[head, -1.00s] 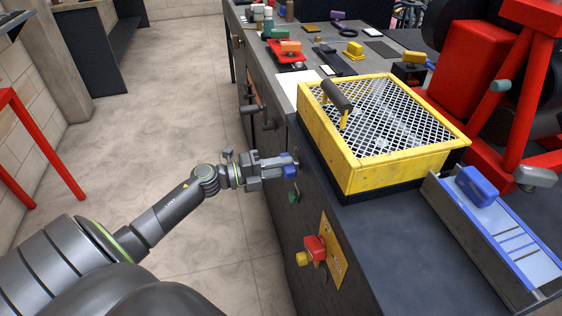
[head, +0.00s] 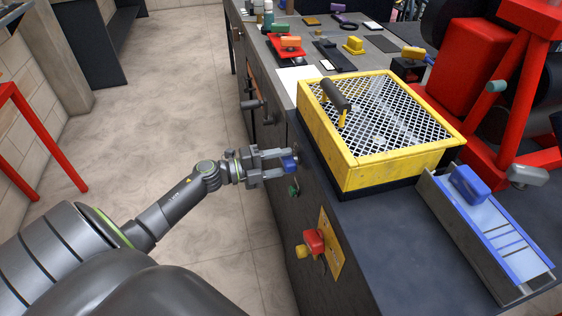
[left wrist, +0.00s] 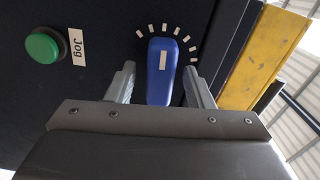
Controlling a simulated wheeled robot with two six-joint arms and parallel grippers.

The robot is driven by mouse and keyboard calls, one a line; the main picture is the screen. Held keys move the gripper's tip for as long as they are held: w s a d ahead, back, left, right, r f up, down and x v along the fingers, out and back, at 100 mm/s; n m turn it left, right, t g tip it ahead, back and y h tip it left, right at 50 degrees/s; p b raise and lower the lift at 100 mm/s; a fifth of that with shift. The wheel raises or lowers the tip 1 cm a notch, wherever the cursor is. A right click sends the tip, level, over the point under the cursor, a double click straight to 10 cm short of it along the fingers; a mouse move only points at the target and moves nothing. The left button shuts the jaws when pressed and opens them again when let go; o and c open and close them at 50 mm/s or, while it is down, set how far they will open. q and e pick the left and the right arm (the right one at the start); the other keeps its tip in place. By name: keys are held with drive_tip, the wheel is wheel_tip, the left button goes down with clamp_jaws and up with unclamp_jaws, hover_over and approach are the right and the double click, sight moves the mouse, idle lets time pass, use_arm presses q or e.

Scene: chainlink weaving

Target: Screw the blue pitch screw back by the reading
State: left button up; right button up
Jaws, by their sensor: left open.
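The blue pitch screw shows as a blue knob (head: 290,164) on the dark side panel of the bench. In the left wrist view the knob (left wrist: 163,85) carries a white mark near its upper end, with white tick marks fanned around that end. The mark points nearly straight up. My left gripper (head: 280,164) is open at the panel, with one finger on each side of the knob. In the left wrist view a gap shows between the knob and each finger (left wrist: 159,75). My right gripper is not in view.
A green button (left wrist: 43,48) labelled Jog is beside the knob. A red knob (head: 313,241) on a yellow plate (head: 333,258) is lower on the panel. A yellow mesh-topped box (head: 375,160) stands above. A metal channel (head: 443,212) holds a blue-handled slide (head: 470,184).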

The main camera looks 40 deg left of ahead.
use_arm(q)
drive_tip(key=shift+s+a+f, duration=0.1)
drive_tip(key=shift+s+a, duration=0.1)
drive_tip(key=b+v, duration=0.2)
drive_tip(key=v, duration=1.4)
drive_tip(key=shift+s+a, duration=0.2)
drive_tip(key=shift+s, duration=0.15)
